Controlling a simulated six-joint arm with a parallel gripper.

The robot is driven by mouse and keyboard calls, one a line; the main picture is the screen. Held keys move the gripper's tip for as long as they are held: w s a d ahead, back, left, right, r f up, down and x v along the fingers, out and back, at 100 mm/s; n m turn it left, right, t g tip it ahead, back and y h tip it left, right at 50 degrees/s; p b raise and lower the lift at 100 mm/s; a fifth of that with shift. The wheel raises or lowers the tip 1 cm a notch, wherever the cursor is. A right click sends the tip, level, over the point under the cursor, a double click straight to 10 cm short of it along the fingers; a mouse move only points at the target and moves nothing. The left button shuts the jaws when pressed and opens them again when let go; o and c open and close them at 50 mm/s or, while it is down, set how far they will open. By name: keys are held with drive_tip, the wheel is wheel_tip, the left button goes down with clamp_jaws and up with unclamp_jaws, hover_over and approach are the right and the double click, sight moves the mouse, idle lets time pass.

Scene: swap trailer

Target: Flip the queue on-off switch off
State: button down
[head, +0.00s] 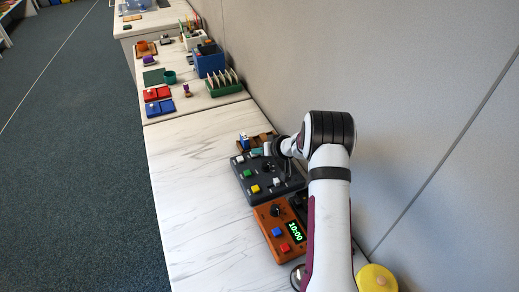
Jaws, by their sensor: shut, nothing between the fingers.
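A dark grey control panel (247,186) lies on the white counter. It carries green, yellow and white buttons and a dark knob. I cannot make out which part is the queue on-off switch, nor its position; it may be hidden behind my wrist or too small to tell. My gripper (281,172) is dark, points down over the right rear part of the panel, and is shut and empty. Its fingertips blend with the dark panel, so I cannot tell whether they touch it.
An orange-brown timer box (266,217) showing 10:00 sits just in front of the panel. A wooden tray (264,136) with small items is behind it. The grey wall (400,70) is close on the right. The counter's left side (185,190) is clear.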

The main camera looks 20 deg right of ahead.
drive_tip(key=shift+f, duration=0.15)
drive_tip(key=shift+s+d+f, duration=0.1)
drive_tip(key=shift+s+d, duration=0.05)
drive_tip(key=shift+d, duration=0.7)
drive_tip(key=v, duration=1.2)
drive_tip(key=shift+a+r, duration=0.25)
drive_tip(key=w+r, duration=0.2)
drive_tip(key=r, duration=0.1)
drive_tip(key=shift+a, duration=0.1)
